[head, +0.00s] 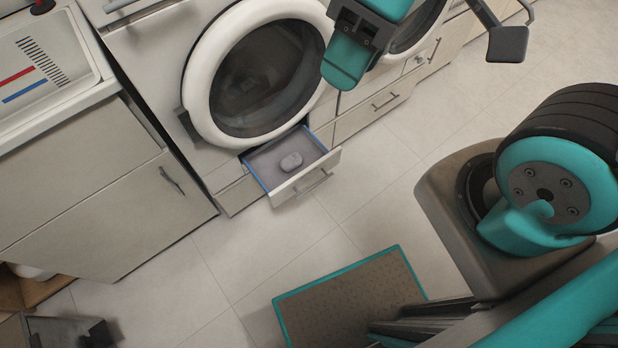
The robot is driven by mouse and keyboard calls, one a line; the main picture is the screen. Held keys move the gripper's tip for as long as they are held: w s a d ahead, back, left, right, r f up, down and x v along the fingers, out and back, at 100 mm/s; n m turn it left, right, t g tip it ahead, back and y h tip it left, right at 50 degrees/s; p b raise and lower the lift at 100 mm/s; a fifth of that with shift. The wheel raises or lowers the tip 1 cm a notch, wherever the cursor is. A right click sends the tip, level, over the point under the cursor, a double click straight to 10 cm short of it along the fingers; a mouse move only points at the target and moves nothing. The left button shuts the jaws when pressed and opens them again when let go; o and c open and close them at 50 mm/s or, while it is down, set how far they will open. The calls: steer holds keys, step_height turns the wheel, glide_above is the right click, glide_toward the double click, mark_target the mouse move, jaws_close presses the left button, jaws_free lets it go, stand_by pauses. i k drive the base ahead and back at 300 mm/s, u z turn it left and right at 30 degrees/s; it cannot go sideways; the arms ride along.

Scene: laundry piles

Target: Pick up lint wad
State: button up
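The lint wad (291,161) is a small grey rounded lump. It lies in an open shallow drawer (316,177) with a grey floor and blue side edges, below the left washing machine. Teal and black parts of my arm reach in from the top edge, above and to the right of the drawer. A dark flat pad on a bar also shows at the top right. I cannot make out the gripper's fingertips for certain. Nothing of mine touches the lint wad, and it is in plain view.
A washer with a round white door (213,72) stands behind the drawer. Closed cabinets (375,105) run to its right, and a counter with a white tray (45,68) is at left. A teal-edged brown mat (345,295) lies on the floor. The tiles before the drawer are clear.

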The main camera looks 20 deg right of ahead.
mark_target(294, 160)
steer(key=z, duration=0.85)
steer(key=k, duration=0.65)
steer(key=u, duration=0.75)
steer(key=i, duration=1.05)
